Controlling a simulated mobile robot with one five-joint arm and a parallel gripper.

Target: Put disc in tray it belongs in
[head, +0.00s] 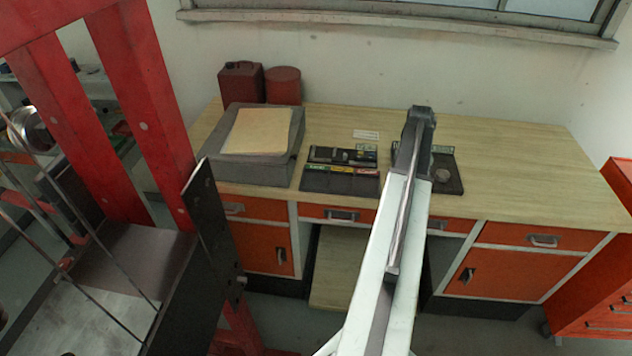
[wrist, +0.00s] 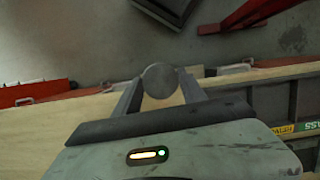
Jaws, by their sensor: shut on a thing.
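A round grey disc (wrist: 160,80) is between the two fingers of my gripper (wrist: 158,88), which is shut on it, in the wrist view. In the head view my arm hides the gripper. Two dark trays stand on the bench: a left tray (head: 340,183) with coloured labels and a right tray (head: 454,184), partly hidden by my arm. A small round grey thing (head: 441,175) shows at the right tray; I cannot tell whether it is the held disc. A dark tray with a yellow-green label (wrist: 285,95) lies right of my gripper in the wrist view.
The wooden bench (head: 530,165) is clear on the right. A grey box (head: 250,170) with a tan top and red cans (head: 283,85) stand at its left. A red frame (head: 150,110) rises at the left. Orange drawers (head: 543,238) front the bench.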

